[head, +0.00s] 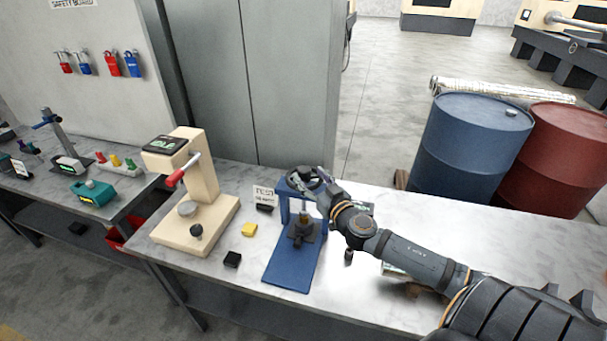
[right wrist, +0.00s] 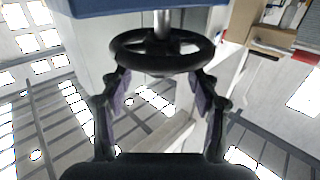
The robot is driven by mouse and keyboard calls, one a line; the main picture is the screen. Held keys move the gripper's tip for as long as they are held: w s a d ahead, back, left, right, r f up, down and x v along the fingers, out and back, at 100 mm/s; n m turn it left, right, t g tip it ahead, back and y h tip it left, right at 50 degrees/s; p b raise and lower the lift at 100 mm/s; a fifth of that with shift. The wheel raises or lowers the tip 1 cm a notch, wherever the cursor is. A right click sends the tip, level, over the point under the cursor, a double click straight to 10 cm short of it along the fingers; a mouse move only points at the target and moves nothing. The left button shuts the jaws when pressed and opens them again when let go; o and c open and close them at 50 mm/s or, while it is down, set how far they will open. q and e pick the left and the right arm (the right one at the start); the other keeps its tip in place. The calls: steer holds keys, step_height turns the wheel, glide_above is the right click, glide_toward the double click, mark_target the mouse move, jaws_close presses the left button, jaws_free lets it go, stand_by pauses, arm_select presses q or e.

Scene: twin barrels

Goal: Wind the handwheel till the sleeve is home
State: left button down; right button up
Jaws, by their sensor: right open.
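The dark handwheel (head: 302,178) sits on top of a small blue press (head: 287,268) on the bench. In the right wrist view the handwheel (right wrist: 163,62) shows as a black ring on a metal shaft, below a blue beam. My right gripper (head: 322,183) is at the handwheel. In the right wrist view its spread fingers (right wrist: 162,92) are at either side of the rim; I cannot tell whether they touch it. Under the press head a pale metal ram and a dark fixture (head: 303,234) show. The sleeve cannot be told apart clearly. My left gripper is not in view.
A cream press (head: 182,235) with a red-handled lever stands left of the blue press. Blue (head: 468,150) and red (head: 565,160) barrels stand behind the bench.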

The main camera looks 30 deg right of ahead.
mark_target(306, 170)
steer(key=shift+w+d+r+p, duration=0.1)
steer(key=shift+w+r+p, duration=0.2)
steer(key=shift+w, duration=0.3)
steer(key=shift+w+r+p, duration=0.15)
steer(key=shift+w+p, duration=0.25)
steer(key=shift+w, duration=0.5)
steer(key=shift+w+p, duration=0.25)
steer(key=shift+p, duration=0.15)
steer(key=shift+w+f, duration=0.25)
steer(key=shift+f, duration=0.05)
steer(key=c, duration=1.2)
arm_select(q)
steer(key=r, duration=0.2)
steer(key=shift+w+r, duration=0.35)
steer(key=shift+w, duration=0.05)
